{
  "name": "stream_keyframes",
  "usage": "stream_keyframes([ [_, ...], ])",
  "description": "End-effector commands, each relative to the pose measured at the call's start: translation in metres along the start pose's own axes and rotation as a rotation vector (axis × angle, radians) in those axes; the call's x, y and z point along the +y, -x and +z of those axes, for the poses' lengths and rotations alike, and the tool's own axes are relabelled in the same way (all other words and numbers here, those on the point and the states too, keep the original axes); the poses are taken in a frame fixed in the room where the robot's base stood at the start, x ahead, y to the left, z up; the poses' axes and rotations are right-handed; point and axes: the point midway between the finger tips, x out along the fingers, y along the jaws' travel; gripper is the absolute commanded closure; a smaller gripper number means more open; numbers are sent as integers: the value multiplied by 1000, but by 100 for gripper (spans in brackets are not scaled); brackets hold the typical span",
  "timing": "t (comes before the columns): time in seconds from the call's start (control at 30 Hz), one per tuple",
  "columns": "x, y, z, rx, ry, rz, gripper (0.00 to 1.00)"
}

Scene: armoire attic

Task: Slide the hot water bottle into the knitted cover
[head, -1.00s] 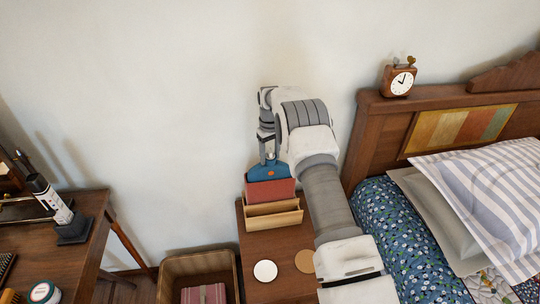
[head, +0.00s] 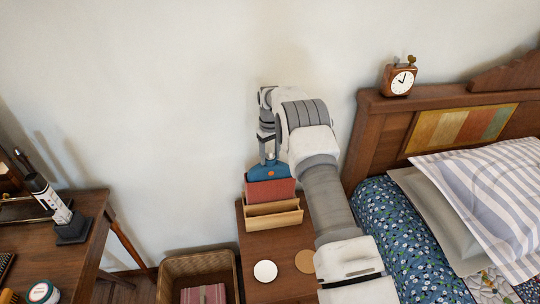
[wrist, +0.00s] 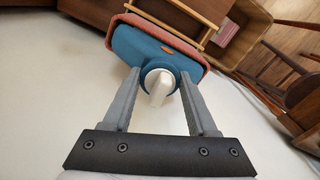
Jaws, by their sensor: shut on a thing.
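The blue hot water bottle (head: 262,172) stands neck up, its lower part hidden inside the red knitted cover (head: 270,189). Its blue shoulders show above the cover's mouth, with a small orange mark. In the wrist view the blue bottle (wrist: 137,47) has a white stopper (wrist: 158,84), and the coral cover (wrist: 172,32) surrounds its body. My gripper (head: 267,156) is above the bottle, shut on its neck; in the wrist view the gripper fingers (wrist: 157,80) lie on either side of the neck. How deep the bottle sits is hidden.
The cover stands in a wooden rack (head: 272,216) on the nightstand (head: 262,245). A white disc (head: 265,271) and a tan disc (head: 304,260) lie in front. A basket (head: 176,265) is at left, the bed (head: 395,215) at right, the wall behind.

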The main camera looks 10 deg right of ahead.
Motion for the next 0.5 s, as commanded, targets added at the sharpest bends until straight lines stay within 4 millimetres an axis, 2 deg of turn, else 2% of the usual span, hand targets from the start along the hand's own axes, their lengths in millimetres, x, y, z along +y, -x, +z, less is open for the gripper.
stream_keyframes([
  [0.5, 1, -4, -2, 5, 0, 2, 100],
])
